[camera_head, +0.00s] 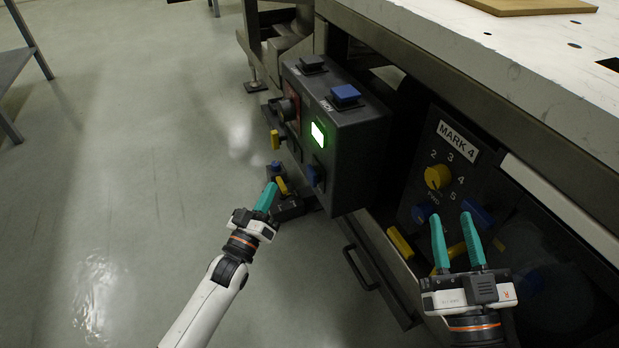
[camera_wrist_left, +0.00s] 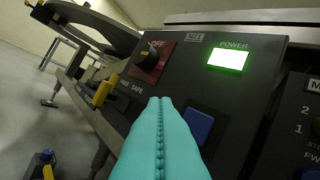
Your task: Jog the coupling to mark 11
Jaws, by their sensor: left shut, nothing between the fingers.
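A dark control box (camera_head: 350,165) hangs under the bench, with a lit green POWER lamp (camera_head: 318,133) and a blue button (camera_head: 345,94) on top. A blue paddle (camera_head: 313,176) is on its face and shows in the left wrist view (camera_wrist_left: 199,125). A panel labelled MARK 4 (camera_head: 457,143) has a yellow knob (camera_head: 438,177) among numbers 2 to 5. I cannot make out the coupling for sure. My left gripper (camera_head: 273,187) is shut and empty, left of the box. My right gripper (camera_head: 452,216) is open, in front of the MARK panel's lower part.
The box also carries a black knob on a red plate (camera_wrist_left: 165,49) and a yellow lever (camera_wrist_left: 103,93). A small dark unit (camera_head: 290,210) with blue and yellow parts sits low behind my left gripper. The bench top (camera_head: 480,50) overhangs the panel.

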